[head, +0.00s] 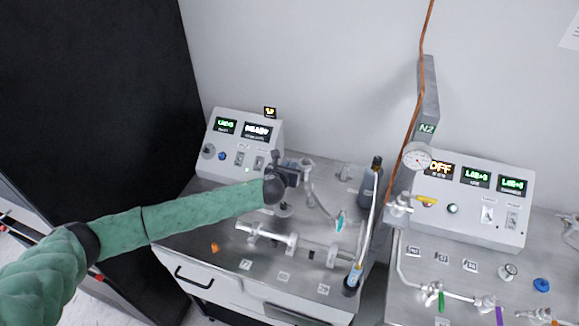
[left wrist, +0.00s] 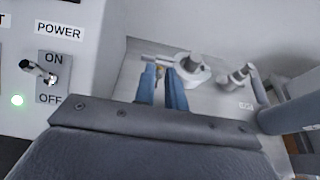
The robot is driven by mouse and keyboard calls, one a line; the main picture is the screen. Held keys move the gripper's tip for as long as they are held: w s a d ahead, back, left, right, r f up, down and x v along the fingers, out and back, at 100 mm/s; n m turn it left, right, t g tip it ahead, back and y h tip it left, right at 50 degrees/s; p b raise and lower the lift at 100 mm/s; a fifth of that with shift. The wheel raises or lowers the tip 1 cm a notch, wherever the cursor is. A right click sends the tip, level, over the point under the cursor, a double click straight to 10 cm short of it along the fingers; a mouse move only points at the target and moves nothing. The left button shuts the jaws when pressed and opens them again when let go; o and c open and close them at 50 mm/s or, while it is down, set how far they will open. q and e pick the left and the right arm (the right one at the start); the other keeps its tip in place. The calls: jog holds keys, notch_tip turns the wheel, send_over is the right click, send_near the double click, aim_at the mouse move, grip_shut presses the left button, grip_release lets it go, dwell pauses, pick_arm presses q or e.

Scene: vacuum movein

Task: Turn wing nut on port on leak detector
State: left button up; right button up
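The leak detector (head: 225,262) is the left bench unit, with a sloped grey control panel at its back left. My left gripper (head: 291,176) is over its top, near the panel's right side and the metal port. In the left wrist view the port (left wrist: 192,70) has a clamp around it. A small brass-coloured piece, likely the wing nut (left wrist: 160,71), shows at its left side. My two blue left fingertips (left wrist: 161,76) are a narrow gap apart, one on each side of this piece. Whether they touch it cannot be made out. My right gripper is not in view.
The panel's POWER switch (left wrist: 38,72) and a lit green lamp are close on the left. Metal pipework (head: 285,240) lies in front of the gripper. A dark cylinder (head: 370,185) stands to the right. A second bench with gauge (head: 417,158) and panel stands further right.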

pick_arm(q)
grip_shut()
jog(key=shift+a, duration=0.1)
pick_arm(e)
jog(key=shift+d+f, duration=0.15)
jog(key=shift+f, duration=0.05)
pick_arm(q)
jog(key=shift+w+a+f+n+h+b, duration=0.1)
jog(key=shift+a+f+n+h+b, duration=0.1)
jog(key=shift+n+h+b, duration=0.55)
jog(key=shift+w+a+n+h+b, duration=0.1)
jog(key=shift+a+n+h+b, duration=0.1)
jog(key=shift+n+h+b, duration=0.5)
jog(key=shift+w+a+n+h+b, duration=0.1)
jog(key=shift+a+n+h+b, duration=0.1)
jog(key=shift+n+b, duration=0.45)
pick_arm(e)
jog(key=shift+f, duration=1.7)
pick_arm(q)
jog(key=shift+n, duration=0.3)
jog(key=shift+o, duration=1.9)
grip_release()
jog(key=shift+g, duration=0.3)
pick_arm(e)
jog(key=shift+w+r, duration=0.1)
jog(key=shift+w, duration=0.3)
pick_arm(q)
jog(key=shift+s+a, duration=0.1)
jog(key=shift+s, duration=0.05)
